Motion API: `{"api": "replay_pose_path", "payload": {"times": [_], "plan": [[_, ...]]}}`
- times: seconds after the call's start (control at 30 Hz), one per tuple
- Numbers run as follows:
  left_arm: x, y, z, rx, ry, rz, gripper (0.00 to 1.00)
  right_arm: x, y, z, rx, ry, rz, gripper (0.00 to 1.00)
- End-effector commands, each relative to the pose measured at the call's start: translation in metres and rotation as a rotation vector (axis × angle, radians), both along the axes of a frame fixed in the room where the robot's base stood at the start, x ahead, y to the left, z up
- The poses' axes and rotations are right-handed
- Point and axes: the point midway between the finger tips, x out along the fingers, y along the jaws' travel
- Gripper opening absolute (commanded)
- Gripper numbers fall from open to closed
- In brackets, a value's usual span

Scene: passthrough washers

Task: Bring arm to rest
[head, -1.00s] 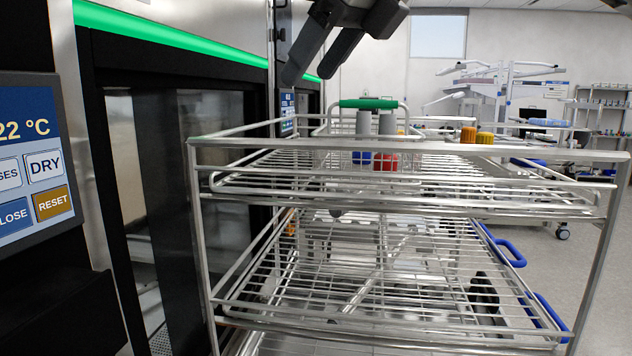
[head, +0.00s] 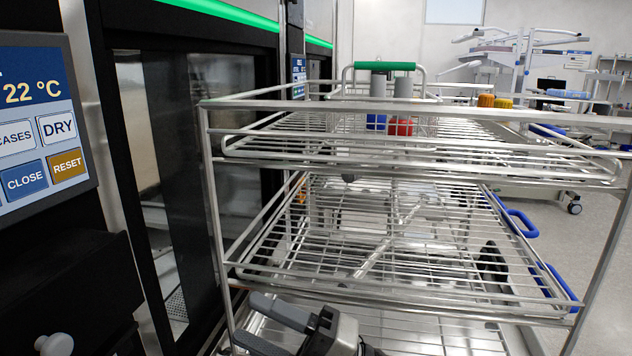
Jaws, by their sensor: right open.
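My right gripper (head: 249,320) is low in the head view, in front of the lower part of the wire rack cart (head: 420,304). Its two dark fingers are apart and point left, with nothing seen between them. Only the fingers and part of the gripper body show; the rest of the arm is hidden or out of frame. My left gripper is not in view.
A washer (head: 177,200) with a dark open-looking front and a control screen (head: 38,130) stands at the left. A green-handled basket (head: 384,66) with bottles sits on the cart's top shelf.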

Motion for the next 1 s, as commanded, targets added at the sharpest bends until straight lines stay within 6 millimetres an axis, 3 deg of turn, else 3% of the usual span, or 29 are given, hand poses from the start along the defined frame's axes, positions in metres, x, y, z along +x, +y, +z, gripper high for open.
{"api": "replay_pose_path", "payload": {"times": [0.03, 0.17, 0.27, 0.4, 0.53, 0.6, 0.73, 1.0], "plan": [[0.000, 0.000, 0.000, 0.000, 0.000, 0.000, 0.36, 0.000, -0.010, -0.024, 0.053, 0.147, -0.049, 0.51], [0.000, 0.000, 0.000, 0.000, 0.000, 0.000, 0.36, 0.012, -0.051, -0.082, 0.204, 0.556, -0.248, 0.51], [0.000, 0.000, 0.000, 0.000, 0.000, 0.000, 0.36, 0.012, -0.094, -0.142, 0.314, 0.896, -0.438, 0.51], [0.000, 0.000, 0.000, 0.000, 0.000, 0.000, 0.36, -0.018, -0.150, -0.225, 0.421, 1.296, -0.668, 0.51], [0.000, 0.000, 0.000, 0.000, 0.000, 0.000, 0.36, -0.063, -0.188, -0.283, 0.485, 1.574, -0.834, 0.51], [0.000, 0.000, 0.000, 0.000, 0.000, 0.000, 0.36, -0.086, -0.202, -0.304, 0.506, 1.679, -0.900, 0.51], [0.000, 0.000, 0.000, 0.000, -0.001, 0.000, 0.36, -0.114, -0.217, -0.326, 0.531, 1.797, -0.973, 0.51], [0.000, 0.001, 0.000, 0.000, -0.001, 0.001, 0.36, -0.123, -0.221, -0.332, 0.536, 1.833, -0.997, 0.51]]}}
